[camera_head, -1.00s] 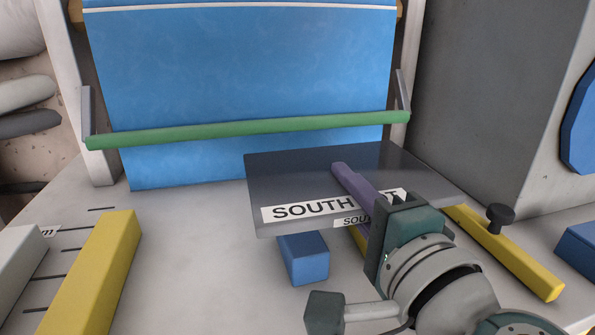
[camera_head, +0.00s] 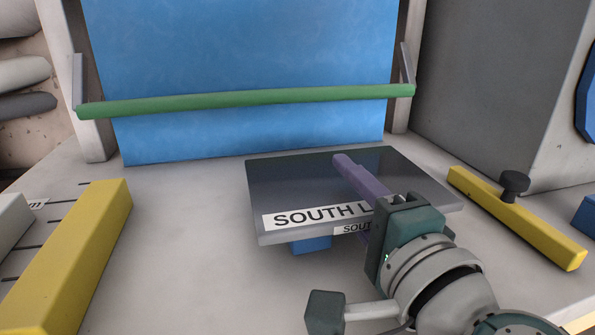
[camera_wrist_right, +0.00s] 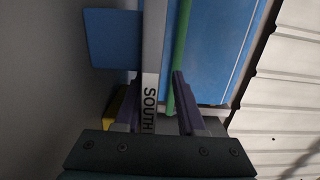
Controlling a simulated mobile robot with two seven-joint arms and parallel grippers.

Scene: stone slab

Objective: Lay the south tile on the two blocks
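The south tile (camera_head: 305,180) is a dark grey slab with a white label reading "SOUTH" on top and a smaller one on its front edge. A blue block (camera_head: 311,246) shows under its front left. In the right wrist view the tile (camera_wrist_right: 153,60) is edge-on and appears to touch the blue block (camera_wrist_right: 112,38). My right gripper (camera_head: 366,195) has one purple finger above the tile and one below. The right wrist view shows a gap between the upper finger and the tile, so the gripper (camera_wrist_right: 158,108) looks open around it. The second block is not clear. My left gripper is out of view.
A long yellow bar (camera_head: 75,250) lies at left, and a yellow bar with a black knob (camera_head: 520,215) at right. A green rail (camera_head: 250,99) crosses before a blue panel (camera_head: 250,60) behind the tile. The slab (camera_head: 185,230) is bare left of the tile.

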